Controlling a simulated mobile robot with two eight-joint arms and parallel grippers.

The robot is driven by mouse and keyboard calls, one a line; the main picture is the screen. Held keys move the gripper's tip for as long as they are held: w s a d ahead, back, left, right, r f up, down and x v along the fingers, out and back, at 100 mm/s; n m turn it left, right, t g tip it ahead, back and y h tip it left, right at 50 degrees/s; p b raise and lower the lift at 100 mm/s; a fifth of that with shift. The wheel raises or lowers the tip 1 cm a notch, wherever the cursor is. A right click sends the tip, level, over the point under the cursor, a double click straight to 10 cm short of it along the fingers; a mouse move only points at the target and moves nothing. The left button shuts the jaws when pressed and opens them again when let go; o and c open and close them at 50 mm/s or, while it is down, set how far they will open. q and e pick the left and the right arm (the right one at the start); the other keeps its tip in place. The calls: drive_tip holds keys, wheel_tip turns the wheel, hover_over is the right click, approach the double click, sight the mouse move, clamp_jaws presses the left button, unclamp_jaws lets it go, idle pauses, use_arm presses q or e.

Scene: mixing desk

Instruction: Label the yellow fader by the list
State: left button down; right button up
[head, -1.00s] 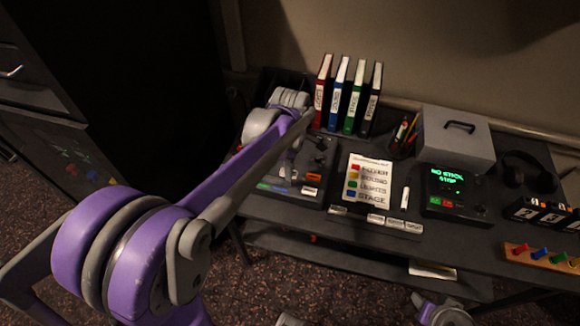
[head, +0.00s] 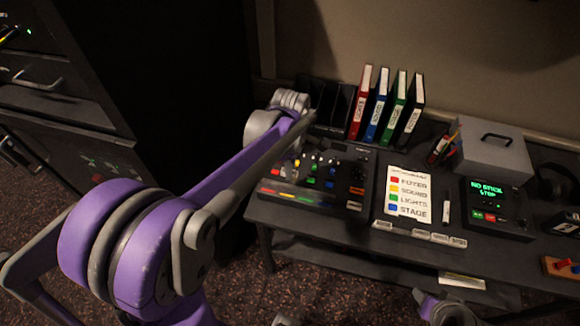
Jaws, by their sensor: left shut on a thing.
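The mixing desk's fader panel (head: 352,168) is at the left of the table. A strip with red, yellow, green and blue marks (head: 300,197) runs along its front. The list (head: 408,194) lies to the right: red FOYER, yellow SOUND, green LIGHTS, blue STAGE. Several white labels (head: 420,234) lie along the table's front edge, with a gap in their row. My right gripper is out of view.
Red, blue, green and black binders (head: 379,105) stand behind the panel. A dark cabinet (head: 60,110) stands at left.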

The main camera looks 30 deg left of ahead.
sight(290, 186)
use_arm(q)
drive_tip(key=shift+a, duration=0.15)
drive_tip(key=shift+f+b, duration=0.35)
drive_tip(key=shift+f, duration=0.2)
drive_tip(key=shift+f+b, duration=1.3)
drive_tip(key=shift+f, duration=0.85)
drive_tip(key=shift+f, duration=0.3)
drive_tip(key=c, duration=0.6)
unclamp_jaws()
drive_tip(key=shift+c, duration=0.2)
drive_tip(key=shift+r, duration=0.1)
wheel_tip(290, 186, up, 11)
drive_tip(key=shift+f, duration=0.15)
